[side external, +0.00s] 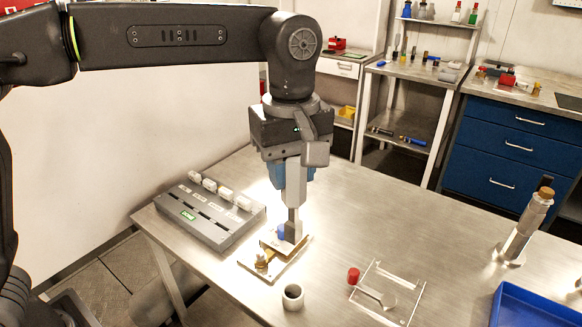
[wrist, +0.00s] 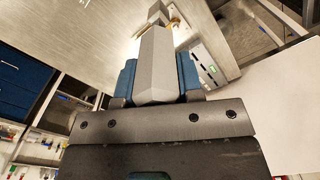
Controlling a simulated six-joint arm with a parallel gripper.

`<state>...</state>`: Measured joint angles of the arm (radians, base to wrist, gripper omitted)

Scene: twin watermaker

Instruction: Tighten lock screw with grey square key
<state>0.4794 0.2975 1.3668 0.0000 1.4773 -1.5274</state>
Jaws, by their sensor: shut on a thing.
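My gripper (side external: 291,186) points straight down over the table. It is shut on the grey square key (side external: 293,229). In the wrist view the key (wrist: 155,65) is a long grey block between my two blue fingers. The key's lower end is at the small plate fixture (side external: 262,274), near a small blue part (side external: 281,232). I cannot tell whether the key is seated on the lock screw, as the screw is hidden. A brass fitting (side external: 261,259) stands at the front left of the fixture.
A dark grey slotted box (side external: 211,215) with white pieces stands left of the fixture. The table's back middle is clear.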

